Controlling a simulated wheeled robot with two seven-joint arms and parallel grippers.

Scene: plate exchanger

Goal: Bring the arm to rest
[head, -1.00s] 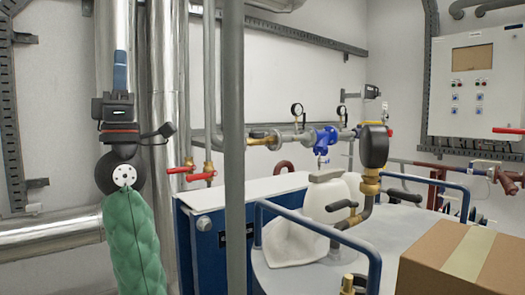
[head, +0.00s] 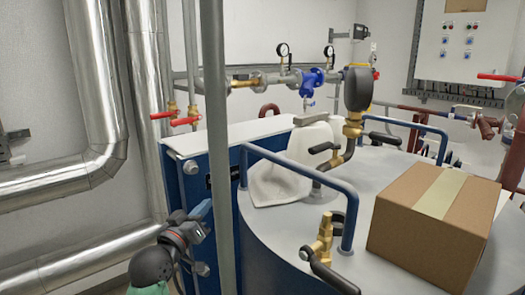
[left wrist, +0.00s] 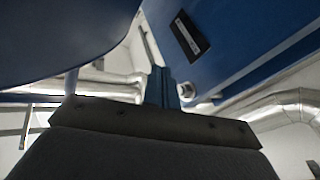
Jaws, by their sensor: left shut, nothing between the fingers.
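My left gripper (head: 202,210) is low at the left of the middle in the head view, in front of the blue plate exchanger (head: 222,215). Its blue fingers are together with nothing between them. In the left wrist view the closed fingers (left wrist: 161,86) point up, with the blue exchanger side (left wrist: 235,40) beyond them. I cannot tell the exact gap to the exchanger. My left forearm runs out of the bottom of the head view. My right gripper is not in view.
A grey vertical pole (head: 215,120) stands right of my gripper. Silver pipes (head: 100,120) run at the left. A white tank (head: 400,185) carries a cardboard box (head: 430,230), blue rails and a brass valve (head: 322,245). Red-handled valves (head: 176,117) sit behind.

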